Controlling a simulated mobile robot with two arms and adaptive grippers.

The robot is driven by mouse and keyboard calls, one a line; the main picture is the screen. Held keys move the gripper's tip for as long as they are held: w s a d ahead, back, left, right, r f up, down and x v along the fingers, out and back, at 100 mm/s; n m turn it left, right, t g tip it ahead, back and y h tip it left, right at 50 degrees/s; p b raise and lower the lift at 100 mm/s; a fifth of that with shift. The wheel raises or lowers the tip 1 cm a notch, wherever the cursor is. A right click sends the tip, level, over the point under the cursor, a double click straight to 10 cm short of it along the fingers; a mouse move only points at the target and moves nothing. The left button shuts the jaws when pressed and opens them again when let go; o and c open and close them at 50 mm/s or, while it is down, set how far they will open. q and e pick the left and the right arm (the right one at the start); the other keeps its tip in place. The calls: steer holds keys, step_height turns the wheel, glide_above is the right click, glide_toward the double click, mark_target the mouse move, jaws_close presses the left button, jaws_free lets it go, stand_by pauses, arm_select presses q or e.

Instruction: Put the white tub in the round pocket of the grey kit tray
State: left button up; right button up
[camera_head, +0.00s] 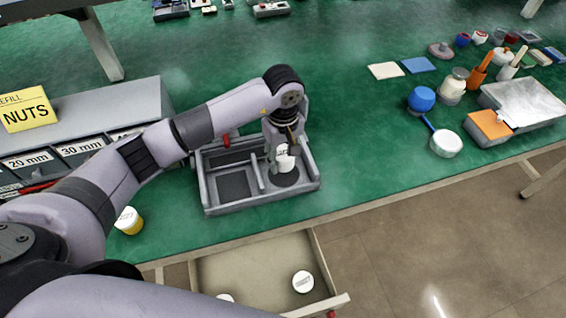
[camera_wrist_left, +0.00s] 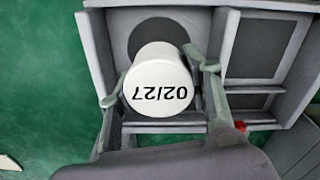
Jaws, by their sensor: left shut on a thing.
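The white tub (camera_head: 287,163) is held in my left gripper (camera_head: 283,153), low over the right compartment of the grey kit tray (camera_head: 262,199). In the left wrist view the white tub (camera_wrist_left: 158,84) shows its lid marked 02/27, between the two fingers of my left gripper (camera_wrist_left: 160,88). The dark round pocket (camera_head: 285,177) is partly hidden under the tub. In the left wrist view the round pocket (camera_wrist_left: 158,32) shows past the tub's far side. I cannot tell whether the tub touches the pocket floor. My right gripper is not in view.
An open drawer (camera_head: 253,258) below the bench holds a white-lidded tub (camera_head: 302,281) and part of another. A yellow tub with a white lid (camera_head: 129,220) stands left of the tray. Labelled bins (camera_head: 82,150) stand at the left.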

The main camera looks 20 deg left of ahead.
mark_target(283, 166)
arm_select(q)
step_height(283, 166, down, 4)
steer(key=shift+f+p, duration=0.1)
steer(key=shift+p, duration=0.2)
steer(key=shift+f, duration=0.15)
steer(key=o, duration=1.2)
